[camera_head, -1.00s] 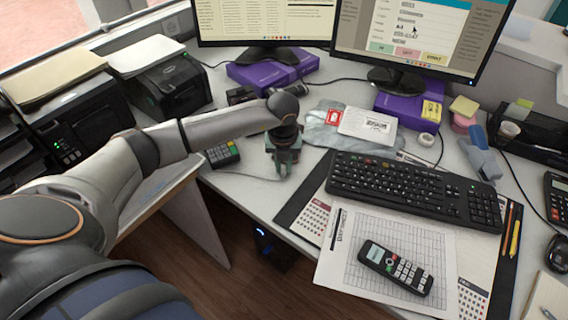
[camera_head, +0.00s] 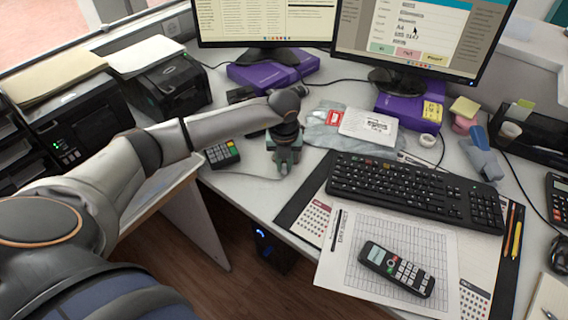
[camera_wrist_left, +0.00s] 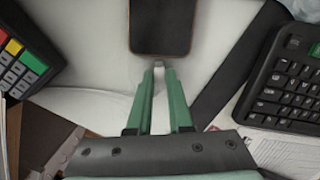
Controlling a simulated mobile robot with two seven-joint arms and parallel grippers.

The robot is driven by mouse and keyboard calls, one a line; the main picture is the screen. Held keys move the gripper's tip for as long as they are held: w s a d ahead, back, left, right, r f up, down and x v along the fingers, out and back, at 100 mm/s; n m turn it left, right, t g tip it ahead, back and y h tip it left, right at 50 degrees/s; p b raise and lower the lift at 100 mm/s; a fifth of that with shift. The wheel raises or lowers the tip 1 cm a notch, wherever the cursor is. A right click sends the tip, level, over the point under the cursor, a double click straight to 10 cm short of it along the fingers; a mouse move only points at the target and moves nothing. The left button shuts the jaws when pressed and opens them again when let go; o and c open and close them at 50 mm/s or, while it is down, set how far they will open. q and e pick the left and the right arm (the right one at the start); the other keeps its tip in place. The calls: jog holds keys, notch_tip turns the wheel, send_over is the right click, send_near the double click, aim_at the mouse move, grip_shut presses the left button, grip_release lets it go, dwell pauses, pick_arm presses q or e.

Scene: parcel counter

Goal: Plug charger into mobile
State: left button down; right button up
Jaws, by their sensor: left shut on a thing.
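The mobile (camera_wrist_left: 160,26) is a dark phone lying on the counter at the top of the left wrist view. My left gripper (camera_wrist_left: 159,72) has its green fingers nearly together on the small pale charger plug (camera_wrist_left: 158,66). The plug is close to the phone's lower edge, in line with it; I cannot tell whether they touch. In the head view the left gripper (camera_head: 284,160) points down at the counter, left of the keyboard, and the phone is not clearly visible there. My right gripper is not in view.
A card terminal (camera_head: 222,154) stands left of the gripper, with a pale cable (camera_head: 247,176) near it. The keyboard (camera_head: 416,190) is to the right. A cordless handset (camera_head: 396,269) lies on the printed sheet in front. A grey pouch (camera_head: 322,128) lies behind.

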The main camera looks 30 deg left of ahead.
pick_arm(q)
jog(key=shift+w, duration=0.15)
jog(key=c, duration=0.8)
grip_release()
jog(key=shift+o, duration=0.2)
jog(key=shift+r, duration=0.3)
notch_tip(320, 180, up, 12)
jog(key=s, duration=0.1)
jog(key=shift+s+d+p, duration=0.3)
jog(key=shift+d+p, duration=0.05)
jog(key=shift+d, duration=0.1)
jog(key=shift+f, duration=0.1)
